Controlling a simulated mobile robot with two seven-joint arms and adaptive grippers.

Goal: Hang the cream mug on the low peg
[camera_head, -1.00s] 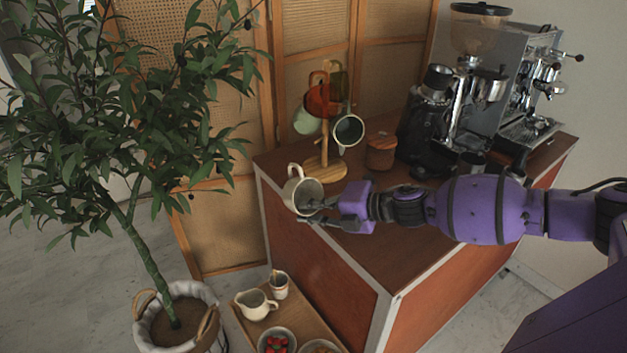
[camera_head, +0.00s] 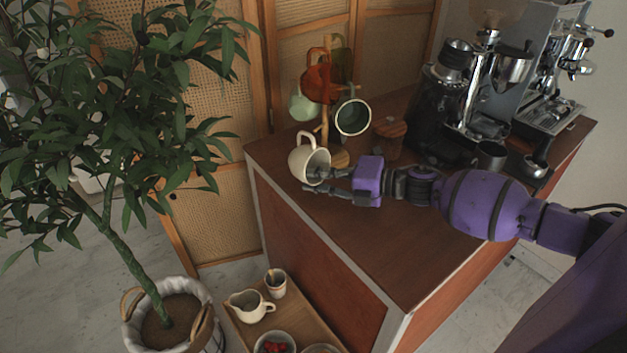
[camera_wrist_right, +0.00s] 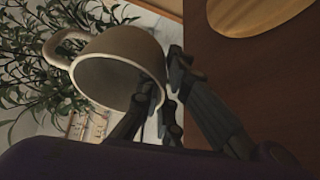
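The cream mug (camera_head: 305,160) is tilted on its side near the cart's left corner, its handle up and its mouth toward my right gripper (camera_head: 328,182). In the right wrist view the gripper (camera_wrist_right: 165,95) is shut on the wall of the mug (camera_wrist_right: 118,65), with one finger inside the mouth. The wooden mug stand (camera_head: 324,128) is just behind the mug, which hides part of it. It holds an orange mug (camera_head: 317,82), a pale green mug (camera_head: 302,104) and a dark-lined mug (camera_head: 353,117). The low peg cannot be made out. My left gripper is out of view.
A wooden canister (camera_head: 389,137) stands right of the stand. A grinder (camera_head: 462,90) and espresso machine (camera_head: 550,100) fill the cart's back right. A potted tree (camera_head: 165,315) is at left. A low tray (camera_head: 310,318) with a jug and bowls is below the cart.

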